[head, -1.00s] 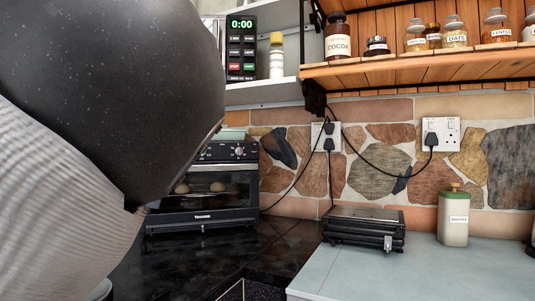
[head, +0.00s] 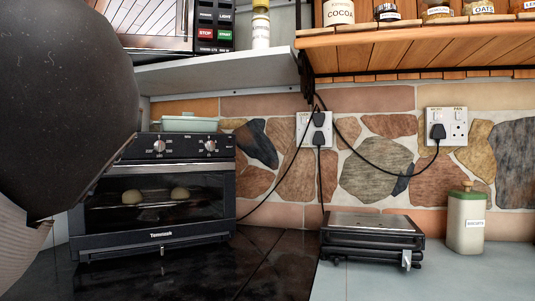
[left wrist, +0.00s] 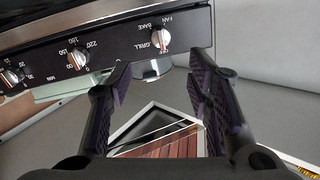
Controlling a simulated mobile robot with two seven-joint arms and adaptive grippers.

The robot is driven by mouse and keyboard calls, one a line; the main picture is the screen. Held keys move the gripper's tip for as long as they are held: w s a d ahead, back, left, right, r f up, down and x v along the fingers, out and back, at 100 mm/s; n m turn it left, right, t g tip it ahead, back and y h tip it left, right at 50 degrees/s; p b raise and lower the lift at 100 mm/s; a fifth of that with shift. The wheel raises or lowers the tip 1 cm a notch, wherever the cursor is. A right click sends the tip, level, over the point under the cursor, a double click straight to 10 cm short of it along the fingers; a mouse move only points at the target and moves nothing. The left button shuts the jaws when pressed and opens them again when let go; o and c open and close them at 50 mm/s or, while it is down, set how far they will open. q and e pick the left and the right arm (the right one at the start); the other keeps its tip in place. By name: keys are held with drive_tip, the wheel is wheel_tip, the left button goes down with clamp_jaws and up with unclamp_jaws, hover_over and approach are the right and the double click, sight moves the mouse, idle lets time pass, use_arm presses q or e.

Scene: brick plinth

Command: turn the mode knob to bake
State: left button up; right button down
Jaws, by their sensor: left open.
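The black toaster oven (head: 160,200) stands on the dark counter, its glass door shut. In the left wrist view the mode knob (left wrist: 162,38) is a pale knob with OFF, GRILL, BAKE and FAN marked around it. I cannot tell surely which mark it points to. My left gripper (left wrist: 162,72) is open and empty. In the head view my left arm hides this gripper and the mode knob. My right gripper is not in view.
Two other oven knobs, temperature (left wrist: 78,58) and timer (left wrist: 11,77), sit beside the mode knob. A pale green dish (head: 190,124) is on the oven. A shelf (head: 220,72) with a microwave (head: 212,30) hangs above. A black grill press (head: 372,238) stands to the right.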

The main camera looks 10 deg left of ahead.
use_arm(q)
drive_tip(key=x, duration=0.3)
drive_tip(key=p+x, duration=0.1)
drive_tip(key=x, duration=0.6)
drive_tip(key=shift+w+a+f+p, duration=0.1)
drive_tip(key=shift+f+p, duration=0.25)
drive_tip(key=shift+p, duration=0.05)
drive_tip(key=shift+r, duration=0.2)
clamp_jaws()
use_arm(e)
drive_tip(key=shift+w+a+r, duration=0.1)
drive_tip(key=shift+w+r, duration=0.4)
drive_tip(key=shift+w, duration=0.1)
